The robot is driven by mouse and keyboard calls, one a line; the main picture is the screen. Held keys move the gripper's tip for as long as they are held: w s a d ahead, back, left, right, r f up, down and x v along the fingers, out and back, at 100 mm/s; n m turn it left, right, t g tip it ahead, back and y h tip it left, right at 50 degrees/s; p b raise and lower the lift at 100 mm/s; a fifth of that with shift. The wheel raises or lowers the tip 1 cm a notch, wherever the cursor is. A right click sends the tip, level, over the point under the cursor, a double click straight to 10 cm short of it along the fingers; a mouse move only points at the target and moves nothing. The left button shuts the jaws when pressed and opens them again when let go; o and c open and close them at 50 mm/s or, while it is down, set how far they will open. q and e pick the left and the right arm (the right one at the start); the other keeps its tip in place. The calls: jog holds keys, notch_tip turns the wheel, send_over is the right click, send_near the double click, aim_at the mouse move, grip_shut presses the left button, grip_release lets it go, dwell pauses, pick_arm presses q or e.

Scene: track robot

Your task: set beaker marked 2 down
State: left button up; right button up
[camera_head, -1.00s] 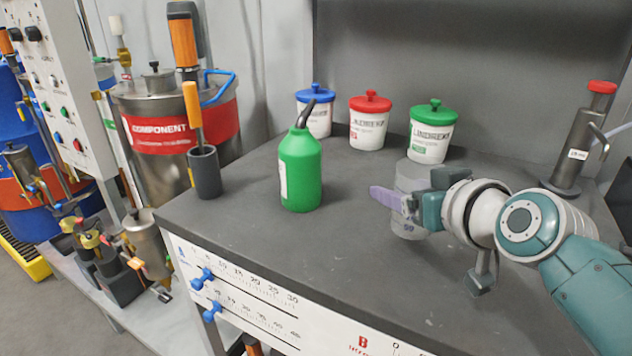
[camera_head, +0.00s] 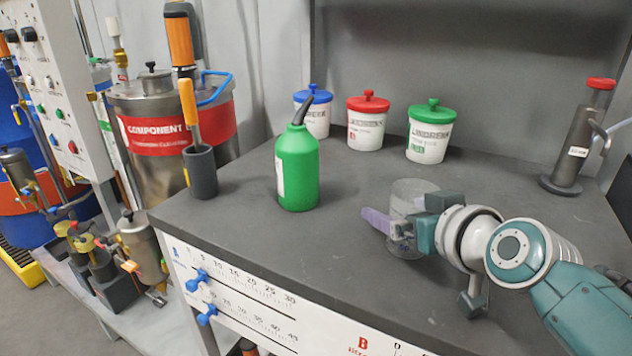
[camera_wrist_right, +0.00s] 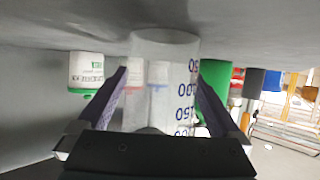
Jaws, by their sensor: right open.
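A clear glass beaker (camera_head: 410,194) stands upright on the dark bench top, right of the green bottle. In the right wrist view the beaker (camera_wrist_right: 165,50) shows blue graduation marks, and its base meets the bench surface at the top of that picture. I cannot make out a mark 2 on it. My right gripper (camera_head: 384,222) is low over the bench at the beaker. Its two purple fingers are open, one on each side of the glass, as the wrist view (camera_wrist_right: 161,80) shows. My left gripper is not in view.
A green bottle (camera_head: 298,170) stands left of the beaker. Tubs with blue (camera_head: 314,115), red (camera_head: 366,125) and green lids (camera_head: 430,135) line the back. A metal cylinder with a red cap (camera_head: 575,150) stands at the right. Bench between bottle and beaker is clear.

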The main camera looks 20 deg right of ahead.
jog(key=shift+r, duration=0.2)
jog(key=shift+s+r+p, duration=0.15)
jog(key=shift+s+p, duration=0.15)
jog(key=shift+p, duration=0.1)
jog(key=p+v, duration=0.3)
jog(key=v, duration=0.8)
jog(key=shift+a, duration=0.15)
jog(key=s+a+n+g, duration=0.1)
jog(key=s+a+g, duration=0.1)
jog(key=s, duration=0.3)
jog(key=s+a+f+n+g+y, duration=0.1)
jog(key=s+a+g, duration=0.2)
jog(key=s, duration=0.3)
jog(key=s+a+f+n+g, duration=0.1)
jog(key=s+a+g, duration=0.2)
jog(key=s+g, duration=0.2)
jog(key=shift+s+a, duration=0.2)
jog(key=shift+s, duration=0.4)
